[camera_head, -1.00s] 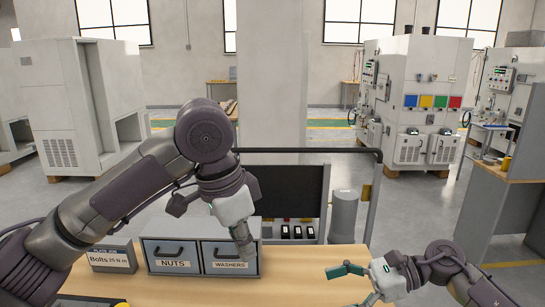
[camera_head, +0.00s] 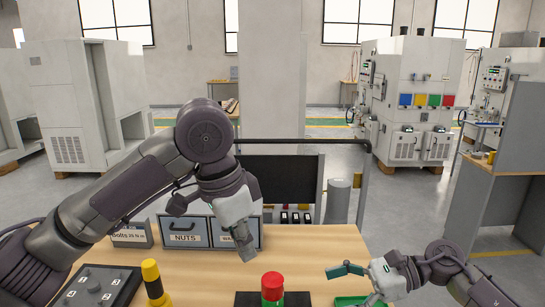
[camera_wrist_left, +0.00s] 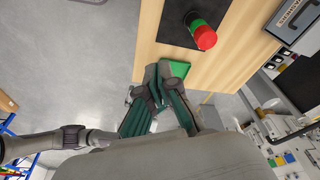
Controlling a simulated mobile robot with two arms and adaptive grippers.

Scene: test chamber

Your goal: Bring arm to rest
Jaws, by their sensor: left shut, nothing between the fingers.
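My left arm reaches in from the left in the head view. Its gripper (camera_head: 245,243) is shut and empty, pointing down in front of the drawer marked NUTS (camera_head: 184,232) and the drawer beside it, above the wooden table (camera_head: 330,246). Teal fingers (camera_wrist_left: 158,90) show in the left wrist view, near the table edge. My right gripper (camera_head: 352,284) is at the lower right of the head view, with its teal fingers spread apart and nothing visible between them.
A red-topped, green-based cylinder (camera_head: 272,287) stands on a black plate. A black-and-yellow post (camera_head: 153,280) and a dark control box (camera_head: 92,287) are at the front left. A green tray (camera_head: 350,300) lies below my right gripper. The table's middle right is clear.

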